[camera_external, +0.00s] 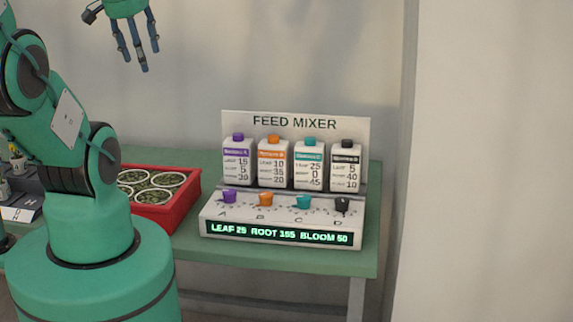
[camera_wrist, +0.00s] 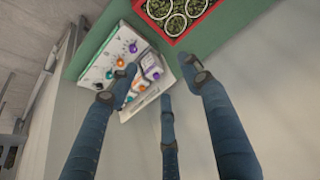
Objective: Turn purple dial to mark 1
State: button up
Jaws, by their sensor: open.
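The purple dial (camera_external: 229,196) is the leftmost of the row of dials on the white feed mixer (camera_external: 212,210), above the letter A. It also shows in the wrist view (camera_wrist: 132,48). I cannot read its marks or pointer. Beside it are an orange dial (camera_external: 265,199), a teal dial (camera_external: 302,202) and a black dial (camera_external: 342,203). The display (camera_external: 280,233) reads LEAF 25, ROOT 155, BLOOM 50. My gripper (camera_external: 140,55) is open and empty, high up left of the mixer. In the wrist view its three fingers (camera_wrist: 160,95) are spread apart, with the mixer beyond them.
Several labelled bottles (camera_external: 238,162) stand behind the dials, before the FEED MIXER back panel (camera_external: 295,122). A red tray (camera_external: 194,190) of round pots sits left of the mixer on the green table (camera_external: 340,262). A wall rises behind. The air above the mixer is clear.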

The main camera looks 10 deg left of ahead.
jog(key=w+d+f+m+g+p, duration=0.1)
jog(key=w+d+f+m, duration=0.1)
jog(key=w, duration=0.2)
jog(key=w+d+f+m+g, duration=0.1)
jog(key=w+d+f+m, duration=0.1)
jog(key=w+m, duration=0.15)
jog(key=m+g+y+p, duration=0.2)
jog(key=m+g+y, duration=0.1)
jog(key=m, duration=0.5)
send_over(230, 191)
jog(key=s, duration=0.1)
notch_tip(230, 191, down, 13)
jog(key=w+d+f+m+y+p, duration=0.1)
jog(key=d+f+m, duration=0.3)
jog(key=f, duration=0.5)
jog(key=shift+d+f+y, duration=0.3)
jog(key=shift+d+f, duration=0.1)
jog(key=shift+d, duration=0.6)
jog(key=shift+f, duration=0.1)
jog(key=b+x, duration=0.1)
jog(key=x, duration=1.2)
jog(key=shift+s+a+f+b, duration=0.1)
jog(key=shift+s+f+b, duration=0.05)
jog(key=shift+f+b, duration=0.15)
